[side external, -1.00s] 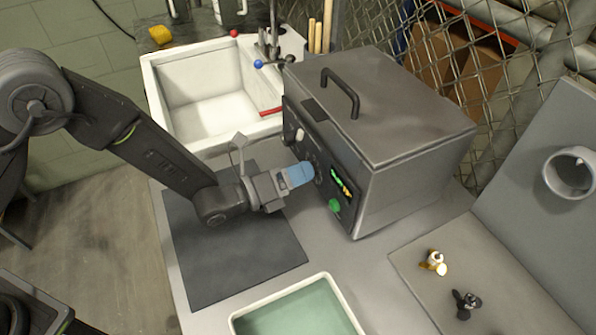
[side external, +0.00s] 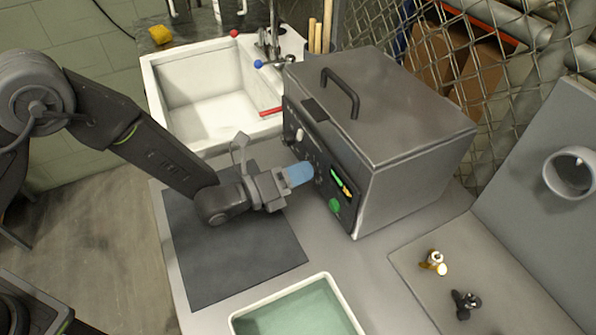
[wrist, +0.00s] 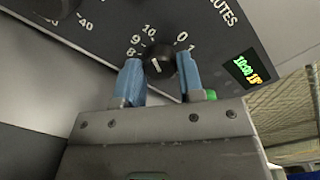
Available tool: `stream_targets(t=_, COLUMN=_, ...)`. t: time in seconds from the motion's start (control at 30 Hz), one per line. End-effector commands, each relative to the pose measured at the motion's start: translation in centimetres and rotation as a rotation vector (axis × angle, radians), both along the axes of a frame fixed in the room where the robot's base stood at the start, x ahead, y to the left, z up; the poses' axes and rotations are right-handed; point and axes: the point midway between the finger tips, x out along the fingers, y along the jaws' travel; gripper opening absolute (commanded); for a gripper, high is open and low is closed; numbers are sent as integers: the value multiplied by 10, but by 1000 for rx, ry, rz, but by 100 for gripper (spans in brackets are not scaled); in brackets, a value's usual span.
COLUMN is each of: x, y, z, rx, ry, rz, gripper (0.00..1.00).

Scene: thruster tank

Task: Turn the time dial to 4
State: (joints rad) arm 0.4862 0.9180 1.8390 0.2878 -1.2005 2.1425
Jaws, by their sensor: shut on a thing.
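The time dial (wrist: 160,62) is a small black knob with a white mark, under the word MINUTES in the wrist view. The figures 8, 9, 10, 0 and 1 show around its upper side; its lower side and the figure 4 are hidden. I cannot read exactly which figure the mark points to. My gripper (wrist: 157,80) has its two blue fingers on either side of the knob, shut on it. In the side external view my gripper (side external: 302,172) reaches the front panel of the grey tank (side external: 420,115) and covers the dial.
A lit display (wrist: 247,68) and a green button (side external: 334,205) are right of the dial. Another knob (wrist: 55,5) with a scale is at upper left. A sink (side external: 205,100) stands behind, a dark mat (side external: 235,255) lies below my wrist, and a tray (side external: 340,295) of greenish liquid is in front.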

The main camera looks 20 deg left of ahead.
Motion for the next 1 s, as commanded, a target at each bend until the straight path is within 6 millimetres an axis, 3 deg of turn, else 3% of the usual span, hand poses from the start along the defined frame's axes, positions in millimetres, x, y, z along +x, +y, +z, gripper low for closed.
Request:
stream_targets(t=0.37, x=0, y=0, z=0, rx=-106, ry=106, rz=0, gripper=12)
stream_targets(t=1.0, x=0, y=1, z=-1, rx=-524, ry=525, rz=0, gripper=12)
